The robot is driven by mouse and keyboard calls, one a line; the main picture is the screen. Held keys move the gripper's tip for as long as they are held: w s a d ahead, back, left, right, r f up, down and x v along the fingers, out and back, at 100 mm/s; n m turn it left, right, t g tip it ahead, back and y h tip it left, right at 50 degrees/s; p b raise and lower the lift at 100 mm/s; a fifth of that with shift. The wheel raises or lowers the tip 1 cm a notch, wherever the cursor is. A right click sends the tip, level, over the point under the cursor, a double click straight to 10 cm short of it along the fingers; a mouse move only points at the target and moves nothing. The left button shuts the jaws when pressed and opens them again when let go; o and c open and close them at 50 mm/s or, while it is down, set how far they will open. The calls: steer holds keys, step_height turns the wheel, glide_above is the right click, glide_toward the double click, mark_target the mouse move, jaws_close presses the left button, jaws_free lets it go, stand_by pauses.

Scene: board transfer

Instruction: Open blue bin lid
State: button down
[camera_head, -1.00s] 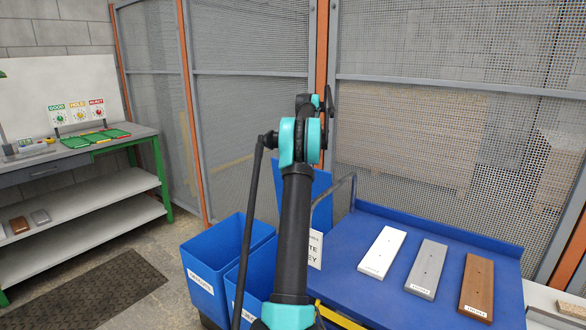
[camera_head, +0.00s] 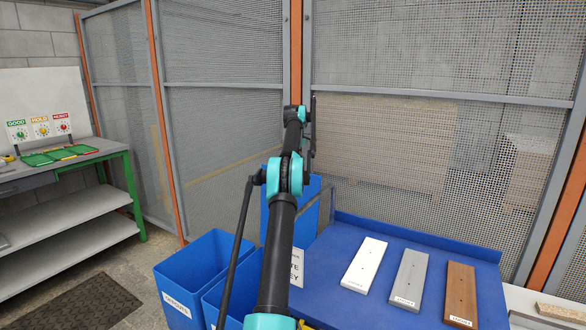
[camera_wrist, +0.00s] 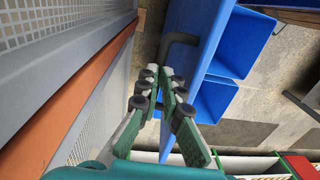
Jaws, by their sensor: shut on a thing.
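Two blue open-topped bins stand at lower centre-left in the head view, a labelled left one (camera_head: 190,285) and a partly hidden one (camera_head: 215,305) beside it. A blue lid panel (camera_head: 312,195) stands nearly upright behind my arm. A grey bent bar (camera_head: 325,195) shows beside it, and in the wrist view the bar (camera_wrist: 183,38) runs along the blue panel (camera_wrist: 190,40). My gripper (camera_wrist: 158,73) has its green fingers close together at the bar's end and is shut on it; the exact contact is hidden. The head view hides the fingertips behind my arm.
A blue table (camera_head: 330,308) at right holds a white board (camera_head: 365,265), a grey board (camera_head: 410,278) and a brown board (camera_head: 460,293). A mesh fence (camera_head: 400,130) stands close behind. A workbench (camera_head: 75,155) is at far left, with open floor before it.

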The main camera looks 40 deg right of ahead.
steer(key=shift+s+d+f, duration=0.1)
steer(key=shift+d+f, duration=0.15)
steer(key=shift+f, duration=0.3)
steer(key=shift+s+d+f, duration=0.1)
steer(key=shift+d+f, duration=0.1)
steer(key=shift+f, duration=0.3)
steer(key=c, duration=1.6)
jaws_free()
steer(key=shift+d+f, duration=0.15)
steer(key=shift+d, duration=0.1)
steer(key=o, duration=0.7)
steer(key=shift+w+f, duration=0.2)
steer(key=shift+w, duration=0.05)
steer(key=shift+c, duration=0.3)
steer(key=shift+w+a+r, duration=0.1)
steer(key=shift+a, duration=0.05)
steer(key=shift+c, duration=0.4)
